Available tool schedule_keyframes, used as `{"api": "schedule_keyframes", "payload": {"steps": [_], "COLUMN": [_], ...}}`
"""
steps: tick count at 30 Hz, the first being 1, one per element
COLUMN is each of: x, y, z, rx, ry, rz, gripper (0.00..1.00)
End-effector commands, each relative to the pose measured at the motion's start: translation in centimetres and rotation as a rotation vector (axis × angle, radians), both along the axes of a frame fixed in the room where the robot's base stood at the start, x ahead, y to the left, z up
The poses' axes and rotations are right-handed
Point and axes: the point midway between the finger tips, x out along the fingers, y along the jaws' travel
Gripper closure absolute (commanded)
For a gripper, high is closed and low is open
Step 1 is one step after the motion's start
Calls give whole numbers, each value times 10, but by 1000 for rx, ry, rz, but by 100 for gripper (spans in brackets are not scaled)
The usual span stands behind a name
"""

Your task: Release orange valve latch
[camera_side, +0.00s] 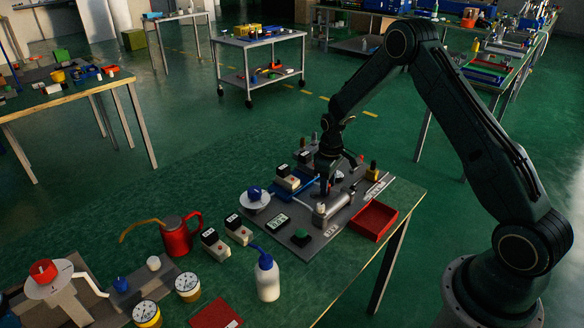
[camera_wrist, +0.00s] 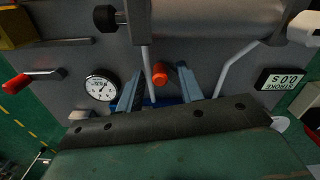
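The orange valve latch (camera_wrist: 172,75) shows in the wrist view as a short orange-red knob above the grey plate, near the middle of the picture. My gripper (camera_wrist: 162,72) is open, with one blue-grey finger on each side of the latch. Gaps show between the latch and both fingers, so it does not look gripped. Whether the fingertips are level with it in depth I cannot tell. In the side view my gripper (camera_side: 325,188) points down over the grey press plate (camera_side: 322,240), and I cannot make out the latch there.
A grey cylinder (camera_wrist: 215,20) with thin pipes lies beyond the latch. A dial gauge (camera_wrist: 102,87) and a red-handled lever (camera_wrist: 16,83) are to its left, a stroke display (camera_wrist: 281,80) to its right. A red tray (camera_side: 374,220) and white bottle (camera_side: 267,278) stand nearby.

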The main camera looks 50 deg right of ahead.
Motion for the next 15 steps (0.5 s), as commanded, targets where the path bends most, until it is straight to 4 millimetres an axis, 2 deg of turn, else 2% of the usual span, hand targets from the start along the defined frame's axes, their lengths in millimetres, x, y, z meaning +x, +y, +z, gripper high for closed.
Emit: {"api": "schedule_keyframes", "payload": {"steps": [1,5,6,15], "x": [0,0,0,-2], "y": [0,0,0,2], "z": [0,0,0,0], "rx": [0,0,0,0], "ry": [0,0,0,0], "rz": [0,0,0,-51], "gripper": [72,98,100,100]}}
